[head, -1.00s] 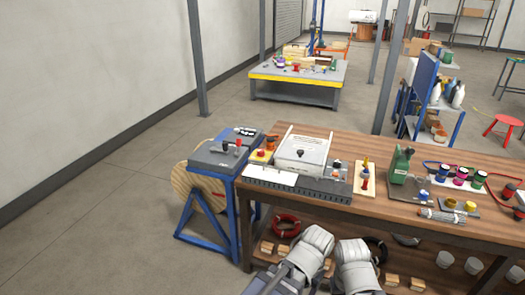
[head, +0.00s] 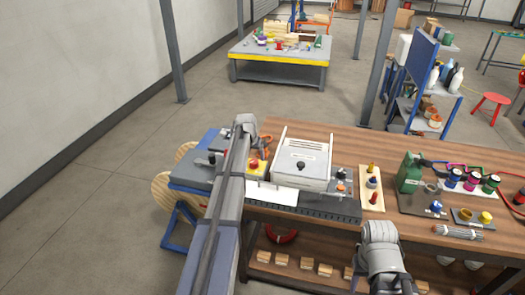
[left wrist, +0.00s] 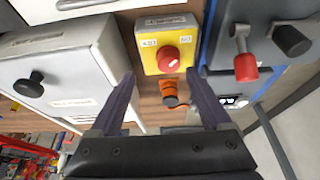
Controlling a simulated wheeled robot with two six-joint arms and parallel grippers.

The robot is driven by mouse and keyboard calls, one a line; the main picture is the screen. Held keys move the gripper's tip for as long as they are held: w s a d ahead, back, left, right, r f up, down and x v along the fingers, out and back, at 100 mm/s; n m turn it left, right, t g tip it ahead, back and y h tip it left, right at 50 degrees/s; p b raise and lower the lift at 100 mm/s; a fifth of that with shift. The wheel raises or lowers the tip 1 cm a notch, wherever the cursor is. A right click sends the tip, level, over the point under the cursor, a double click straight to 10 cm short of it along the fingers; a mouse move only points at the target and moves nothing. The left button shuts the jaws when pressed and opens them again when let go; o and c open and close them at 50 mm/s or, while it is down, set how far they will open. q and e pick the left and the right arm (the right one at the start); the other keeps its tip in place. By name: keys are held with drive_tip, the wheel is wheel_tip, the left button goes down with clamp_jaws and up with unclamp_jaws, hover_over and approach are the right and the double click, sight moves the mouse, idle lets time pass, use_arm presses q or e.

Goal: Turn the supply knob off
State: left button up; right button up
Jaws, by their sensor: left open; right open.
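In the left wrist view my left gripper (left wrist: 160,98) is open and empty, its two fingers pointing at a yellow box with a red knob (left wrist: 167,59). The red knob lies beyond and between the fingertips, apart from them. A pale box with a black knob (left wrist: 30,84) is on the left. Labels are too blurred to read, so I cannot tell which knob is the supply one. In the head view the red knob (head: 253,164) and black knob (head: 300,166) show beside my left arm, whose fingers are hidden. Of my right arm only links show at the bottom.
An orange part with a dark base (left wrist: 170,93) sits between the fingers' line of sight and the wooden bench (head: 330,136). A grey panel with a red-tipped lever (left wrist: 244,64) and a black handle (left wrist: 291,40) is close on the right.

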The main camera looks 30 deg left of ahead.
sight(254, 162)
use_arm(q)
drive_tip(key=shift+w+a+r, duration=0.1)
drive_tip(key=shift+w+a, duration=0.45)
drive_tip(key=shift+a, duration=0.3)
drive_tip(key=b+x, duration=0.7)
drive_tip(key=shift+w+f, duration=0.2)
drive_tip(key=shift+f, duration=0.15)
drive_tip(key=shift+r, duration=0.1)
drive_tip(key=shift+c, duration=0.3)
clamp_jaws()
